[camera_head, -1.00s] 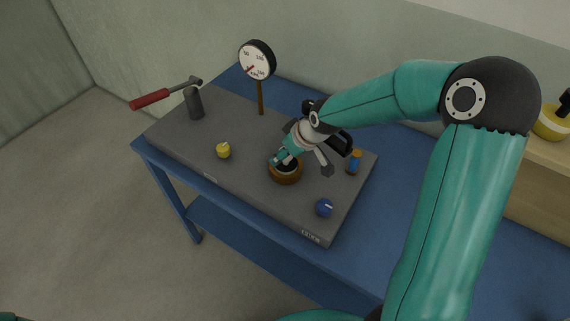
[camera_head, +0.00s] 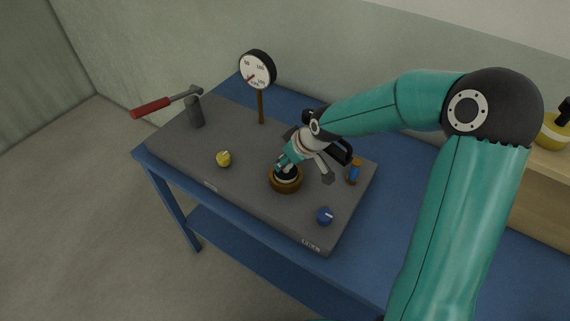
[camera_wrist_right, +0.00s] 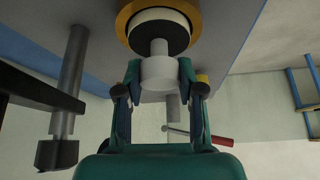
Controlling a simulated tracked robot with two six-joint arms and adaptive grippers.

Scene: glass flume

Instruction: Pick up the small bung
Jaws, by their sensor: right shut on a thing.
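The small bung (camera_wrist_right: 158,35) is a dark disc with a pale band and a grey knob. In the right wrist view its knob lies between the two fingers of my right gripper (camera_wrist_right: 157,90), which is shut on it. In the head view the bung (camera_head: 287,174) stands over the brass-coloured ring (camera_head: 287,186) on the grey bench top, below my right gripper (camera_head: 286,164). I cannot tell whether the bung is wholly clear of the ring. My left gripper is not in view.
A yellow knob (camera_head: 223,158), a blue knob (camera_head: 325,216) and a blue-and-orange piece (camera_head: 354,172) stand around the ring on the grey top (camera_head: 240,185). A dial gauge (camera_head: 258,70) on a post and a red-handled lever (camera_head: 151,108) stand farther back and left.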

